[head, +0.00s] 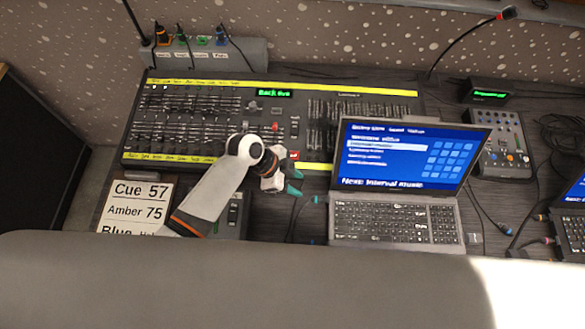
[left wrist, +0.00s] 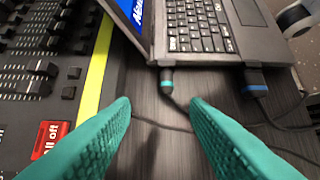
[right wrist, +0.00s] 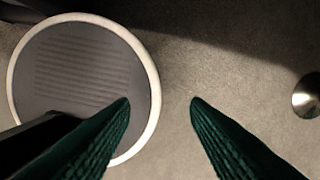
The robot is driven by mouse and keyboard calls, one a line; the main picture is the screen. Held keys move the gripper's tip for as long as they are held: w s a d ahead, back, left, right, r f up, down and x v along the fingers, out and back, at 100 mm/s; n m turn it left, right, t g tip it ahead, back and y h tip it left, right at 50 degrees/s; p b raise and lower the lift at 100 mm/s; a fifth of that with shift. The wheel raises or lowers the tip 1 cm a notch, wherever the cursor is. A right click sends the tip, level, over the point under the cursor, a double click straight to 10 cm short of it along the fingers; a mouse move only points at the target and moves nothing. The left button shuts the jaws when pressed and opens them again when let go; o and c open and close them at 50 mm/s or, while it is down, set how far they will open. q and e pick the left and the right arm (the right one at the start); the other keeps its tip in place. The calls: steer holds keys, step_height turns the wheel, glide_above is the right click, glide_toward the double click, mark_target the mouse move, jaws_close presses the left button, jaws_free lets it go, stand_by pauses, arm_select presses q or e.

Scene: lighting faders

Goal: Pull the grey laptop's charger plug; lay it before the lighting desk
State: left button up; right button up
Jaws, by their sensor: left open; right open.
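The grey laptop (head: 395,222) stands open right of the lighting desk (head: 180,125). In the left wrist view, a black plug with a teal ring (left wrist: 167,80) sits at the laptop's edge, its cable running down between my fingers. A second plug with a blue band (left wrist: 254,82) sits further along that edge. I cannot tell which is the charger's. The teal-ringed plug also shows in the head view (head: 316,199). My left gripper (head: 295,182) is open and empty, just left of the laptop, pointing at the teal-ringed plug. My right gripper (right wrist: 160,102) is open and empty above the floor.
A socket strip (head: 230,55) with several plugs stands behind the desk. A cue card (head: 135,203) lies at the front left. A small mixer (head: 500,140), cables and another laptop (head: 575,215) are at the right. A round stool or base (right wrist: 140,50) shows below my right gripper.

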mark_target(313, 198)
arm_select(q)
steer(key=d+f+b, duration=0.1)
steer(key=s+d+f+b, duration=0.1)
steer(key=b, duration=0.1)
steer(key=shift+s+f, duration=0.25)
steer(key=shift+f, duration=0.05)
steer(key=b+x, duration=0.2)
steer(key=x, duration=0.1)
steer(key=b+x, duration=0.1)
steer(key=shift+w+d+f, duration=0.1)
steer(key=shift+w+f, duration=0.15)
steer(key=shift+w, duration=0.05)
steer(key=shift+d+f+b, duration=0.2)
steer(key=shift+b, duration=0.15)
steer(key=shift+d+f, duration=0.1)
steer(key=shift+d, duration=0.05)
jaws_close()
arm_select(e)
step_height(313, 198, down, 7)
steer(key=s, duration=0.2)
steer(key=shift+s, duration=0.1)
